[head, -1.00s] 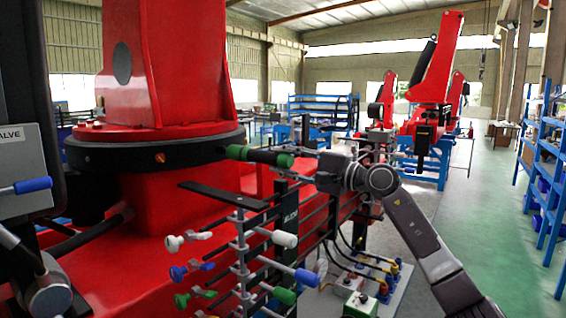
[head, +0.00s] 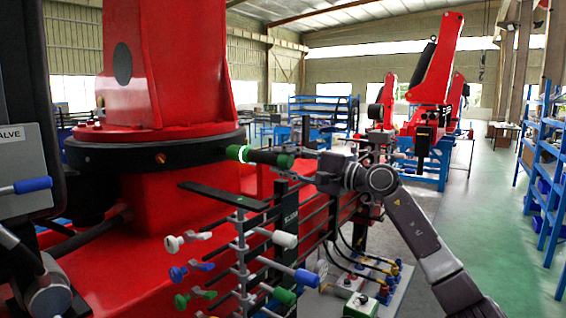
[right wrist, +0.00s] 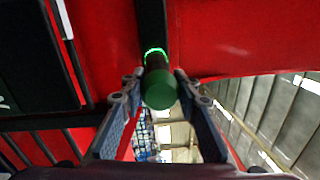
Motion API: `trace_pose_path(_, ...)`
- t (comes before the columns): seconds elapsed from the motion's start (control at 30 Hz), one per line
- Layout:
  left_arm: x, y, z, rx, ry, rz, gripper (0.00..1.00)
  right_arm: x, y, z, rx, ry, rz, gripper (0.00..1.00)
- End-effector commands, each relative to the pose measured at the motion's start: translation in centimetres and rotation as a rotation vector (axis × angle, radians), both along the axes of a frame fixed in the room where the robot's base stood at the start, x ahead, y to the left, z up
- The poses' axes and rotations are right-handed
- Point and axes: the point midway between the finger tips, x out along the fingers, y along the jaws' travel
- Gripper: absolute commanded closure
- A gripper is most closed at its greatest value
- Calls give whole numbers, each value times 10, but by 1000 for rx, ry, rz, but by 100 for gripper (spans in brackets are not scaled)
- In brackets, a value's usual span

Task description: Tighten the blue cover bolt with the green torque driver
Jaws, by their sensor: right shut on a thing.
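The green torque driver (head: 265,157) has a black body, a green front part with a bright lit ring, and a green rear end. It lies nearly level, its front end at the dark round flange (head: 150,155) of the red crane stand. My right gripper (head: 303,163) is shut on the driver's rear end from the right. In the right wrist view the driver's green cap (right wrist: 160,90) sits between the two fingers, with the ring glowing beyond it. I cannot make out the blue cover bolt; the driver may hide the spot. My left gripper is not in view.
A rack of coloured knobs (head: 240,270) stands below the driver, with a black flat bar (head: 222,195) on top. A grey VALVE box (head: 20,165) with a blue handle is at the left. A board with cables and fittings (head: 365,285) lies low right of the rack.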

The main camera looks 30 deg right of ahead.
Motion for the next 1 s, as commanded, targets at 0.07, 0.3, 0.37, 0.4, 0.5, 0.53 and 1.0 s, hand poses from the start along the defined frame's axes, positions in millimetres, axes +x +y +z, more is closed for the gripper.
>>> trace_pose_path(0.07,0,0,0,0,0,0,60,-1,-1,6,4,-12,-2,100)
trace_pose_path(0.3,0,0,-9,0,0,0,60,-10,-5,4,3,-14,-3,100)
trace_pose_path(0.37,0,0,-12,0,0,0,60,-13,-7,4,3,-14,-3,100)
trace_pose_path(0.4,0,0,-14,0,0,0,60,-15,-8,4,3,-14,-3,100)
trace_pose_path(0.5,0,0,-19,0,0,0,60,-21,-9,3,3,-13,-2,100)
trace_pose_path(0.53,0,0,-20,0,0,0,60,-23,-10,3,3,-13,-2,100)
trace_pose_path(1.0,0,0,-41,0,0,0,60,-48,-20,4,3,-13,-3,100)
